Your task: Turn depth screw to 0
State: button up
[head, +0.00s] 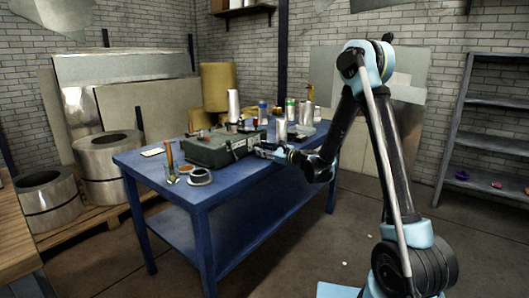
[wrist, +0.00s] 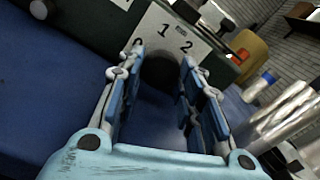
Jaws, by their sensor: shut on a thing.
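The green machine (head: 218,148) stands on the blue table. Its white scale plate (wrist: 170,29) shows the marks 0, 1 and 2 in the wrist view. A dark round knob (wrist: 160,72), which looks like the depth screw, sits just below the plate. My gripper (wrist: 163,62) has one finger on each side of this knob and is shut on it. In the head view my gripper (head: 264,151) is at the right end of the machine. The knob's pointer or setting cannot be made out.
A shiny metal cylinder (wrist: 282,117) lies to the right in the wrist view. The floor right of the table is mostly clear.

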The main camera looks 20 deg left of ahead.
dwell(0.3)
jog(key=o, duration=1.1)
jog(key=shift+c, duration=0.2)
notch_tip(320, 180, up, 10)
